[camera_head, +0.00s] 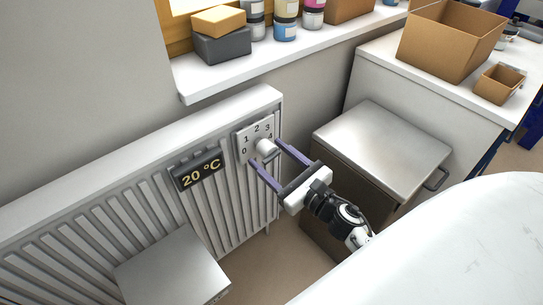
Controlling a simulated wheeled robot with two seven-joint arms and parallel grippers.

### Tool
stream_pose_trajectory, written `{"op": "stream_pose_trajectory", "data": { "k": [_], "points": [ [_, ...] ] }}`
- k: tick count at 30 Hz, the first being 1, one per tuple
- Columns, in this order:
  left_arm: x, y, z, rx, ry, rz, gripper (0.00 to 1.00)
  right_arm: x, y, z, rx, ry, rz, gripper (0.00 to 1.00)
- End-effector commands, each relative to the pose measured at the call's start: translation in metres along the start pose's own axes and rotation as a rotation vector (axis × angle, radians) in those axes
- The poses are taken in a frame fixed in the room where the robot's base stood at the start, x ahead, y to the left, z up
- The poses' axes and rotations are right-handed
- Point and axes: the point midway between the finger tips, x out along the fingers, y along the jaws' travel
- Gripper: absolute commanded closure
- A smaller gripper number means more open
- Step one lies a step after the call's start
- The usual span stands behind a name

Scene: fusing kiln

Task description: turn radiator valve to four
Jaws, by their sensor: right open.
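The radiator valve is a white round knob (265,147) on a square dial plate (245,131) with the numbers 0 to 4, at the right end of the white radiator (130,170). The number that the knob points to cannot be made out. My right gripper (267,152) is open, with its two purple fingers reaching to the knob, one on each side of it. Whether the fingers touch the knob cannot be told. A dark display (198,171) on the radiator reads 20 °C. My left gripper is not in view.
A kiln-like metal box with a flat lid (385,145) stands right of my right gripper. A windowsill (205,84) with jars and blocks is above the radiator. A grey box (172,268) stands before the radiator, and a white rounded surface (450,245) fills the lower right.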

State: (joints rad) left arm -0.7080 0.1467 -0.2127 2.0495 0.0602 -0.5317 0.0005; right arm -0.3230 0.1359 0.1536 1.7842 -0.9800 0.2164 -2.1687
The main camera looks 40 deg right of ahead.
Motion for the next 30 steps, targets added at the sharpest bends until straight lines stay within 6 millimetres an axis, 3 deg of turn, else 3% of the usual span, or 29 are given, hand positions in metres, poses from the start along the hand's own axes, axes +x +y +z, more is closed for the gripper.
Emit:
{"op": "stream_pose_trajectory", "data": {
  "k": [5,12,13,23,30],
  "points": [
    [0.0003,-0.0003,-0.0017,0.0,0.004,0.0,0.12,0.0001,0.0001,-0.0001,0.0,0.0,0.0,0.41],
    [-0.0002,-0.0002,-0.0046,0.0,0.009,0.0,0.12,-0.0001,0.0005,0.0,0.001,0.0,0.001,0.78],
    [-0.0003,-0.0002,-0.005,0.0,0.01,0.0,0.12,-0.0001,0.0006,0.0,0.001,0.0,0.002,0.8],
    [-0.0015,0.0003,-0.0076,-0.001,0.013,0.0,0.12,-0.0003,0.0019,0.0007,0.048,-0.001,0.004,0.8],
    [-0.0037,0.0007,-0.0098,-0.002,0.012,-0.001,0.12,-0.0003,0.0028,0.0025,0.195,-0.001,0.006,0.8]
  ]
}}
